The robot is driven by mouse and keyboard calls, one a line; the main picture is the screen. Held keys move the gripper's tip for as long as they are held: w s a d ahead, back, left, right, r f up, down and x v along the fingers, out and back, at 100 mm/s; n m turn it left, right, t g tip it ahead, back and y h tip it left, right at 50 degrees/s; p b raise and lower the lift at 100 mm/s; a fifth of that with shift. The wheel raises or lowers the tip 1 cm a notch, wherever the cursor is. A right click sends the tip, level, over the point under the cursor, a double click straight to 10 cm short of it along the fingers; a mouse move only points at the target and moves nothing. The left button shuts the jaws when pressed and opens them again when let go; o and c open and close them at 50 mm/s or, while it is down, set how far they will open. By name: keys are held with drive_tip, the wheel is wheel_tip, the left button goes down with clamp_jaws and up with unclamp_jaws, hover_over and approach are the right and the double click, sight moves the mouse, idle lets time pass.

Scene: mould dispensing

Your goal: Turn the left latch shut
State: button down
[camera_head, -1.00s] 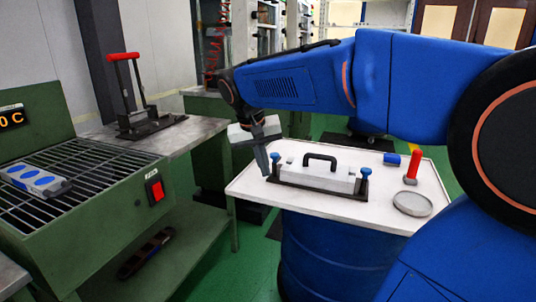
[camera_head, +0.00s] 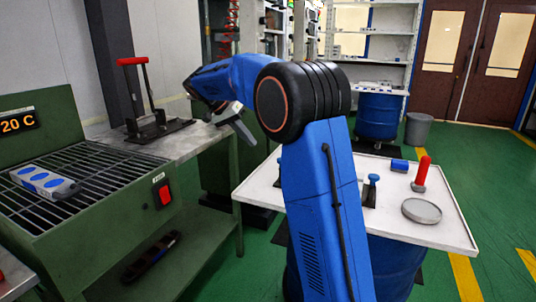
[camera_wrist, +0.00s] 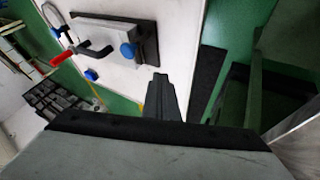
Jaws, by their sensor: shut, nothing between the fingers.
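The mould, a pale block on a dark base (camera_wrist: 151,50), lies on the white tabletop in the wrist view. A blue-topped latch (camera_wrist: 127,50), apparently the left one, stands at its end nearest my gripper; I cannot tell how it is turned. My gripper (camera_head: 244,132) is shut and empty, raised to the left of the table and apart from the mould. Its closed fingers show in the wrist view (camera_wrist: 160,92).
The white table (camera_head: 448,235) also holds a red-handled tool (camera_head: 421,174), a blue cylinder (camera_head: 400,165) and a round grey disc (camera_head: 421,211). A green grill bench (camera_head: 85,190) and a red-handled press (camera_head: 145,105) stand to the left.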

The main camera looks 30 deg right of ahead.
drive_tip(key=x, duration=0.9)
drive_tip(key=shift+s+d, duration=0.1)
drive_tip(key=shift+s+d+f, duration=0.25)
drive_tip(key=shift+s+d, duration=0.75)
drive_tip(key=shift+s, duration=0.1)
drive_tip(key=shift+s+d, duration=0.35)
drive_tip(key=shift+s, duration=0.1)
drive_tip(key=shift+d+m+g, duration=0.3)
drive_tip(key=shift+m+g, duration=0.2)
drive_tip(key=shift+m, duration=0.2)
drive_tip(key=shift+d+m+g+y, duration=0.3)
drive_tip(key=shift+m+g, duration=0.1)
drive_tip(key=shift+m, duration=0.4)
drive_tip(key=shift+s+d, duration=0.15)
drive_tip(key=shift+d, duration=0.35)
drive_tip(key=shift+s+d+m+g+y, duration=0.1)
drive_tip(key=shift+d+m+g+y, duration=0.35)
drive_tip(key=shift+m, duration=0.35)
drive_tip(key=shift+s+d, duration=0.45)
drive_tip(key=shift+s, duration=0.2)
drive_tip(key=shift+s+d, duration=0.15)
drive_tip(key=shift+s, duration=0.05)
